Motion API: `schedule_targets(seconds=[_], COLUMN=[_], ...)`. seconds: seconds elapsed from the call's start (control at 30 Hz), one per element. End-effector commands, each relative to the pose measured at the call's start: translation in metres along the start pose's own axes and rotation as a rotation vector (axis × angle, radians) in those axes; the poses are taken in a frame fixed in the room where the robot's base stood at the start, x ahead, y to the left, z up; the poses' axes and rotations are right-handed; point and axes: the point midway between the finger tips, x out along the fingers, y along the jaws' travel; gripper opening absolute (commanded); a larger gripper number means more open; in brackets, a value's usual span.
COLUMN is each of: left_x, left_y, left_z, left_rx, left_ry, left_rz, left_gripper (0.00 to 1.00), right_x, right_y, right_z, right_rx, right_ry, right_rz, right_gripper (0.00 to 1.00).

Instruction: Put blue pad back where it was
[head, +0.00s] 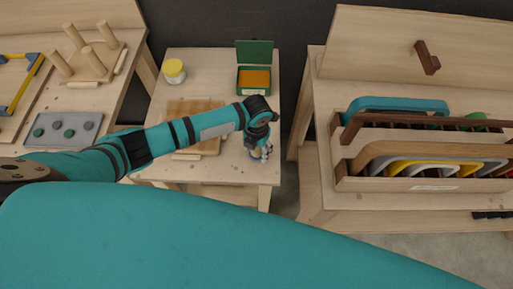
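My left gripper (261,151) points down over the right front part of the small middle table (225,170). A small bluish patch shows at its fingertips, low over or on the table top. It may be the blue pad, but it is too small and too covered by the fingers to tell, and I cannot tell whether the fingers are shut on it. A grey tray (76,115) on the left bench holds several round pads, grey and green (69,134). No clearly blue pad shows among them. My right gripper is not in view.
A slatted wooden board (190,108) lies under my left arm. Behind are a yellow-lidded jar (174,71) and an open green box (254,56) with orange contents. A pegged block (88,62) stands left; a wooden rack (420,185) of curved forms stands right.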

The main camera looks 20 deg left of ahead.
Motion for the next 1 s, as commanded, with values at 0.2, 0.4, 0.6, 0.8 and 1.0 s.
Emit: schedule_targets(seconds=[0.2,0.4,0.6,0.8,1.0], left_x=[0.0,-0.008,-0.044,-0.087,-0.115], left_y=[0.0,0.0,0.0,0.0,0.0], left_z=[0.0,0.001,0.002,0.001,0.001], left_rx=[0.0,0.001,0.002,0.001,0.0], left_ry=[0.001,-0.002,-0.006,-0.004,-0.001], left_rz=[0.0,0.0,-0.001,0.0,-0.001], left_gripper=[0.59,0.59,0.59,0.59,0.59], right_x=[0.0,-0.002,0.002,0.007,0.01], right_y=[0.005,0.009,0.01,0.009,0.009], right_z=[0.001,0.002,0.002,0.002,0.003], right_rx=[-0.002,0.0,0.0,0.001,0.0], right_ry=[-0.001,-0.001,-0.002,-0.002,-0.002], right_rz=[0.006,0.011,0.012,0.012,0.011], right_gripper=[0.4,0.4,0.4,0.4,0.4])
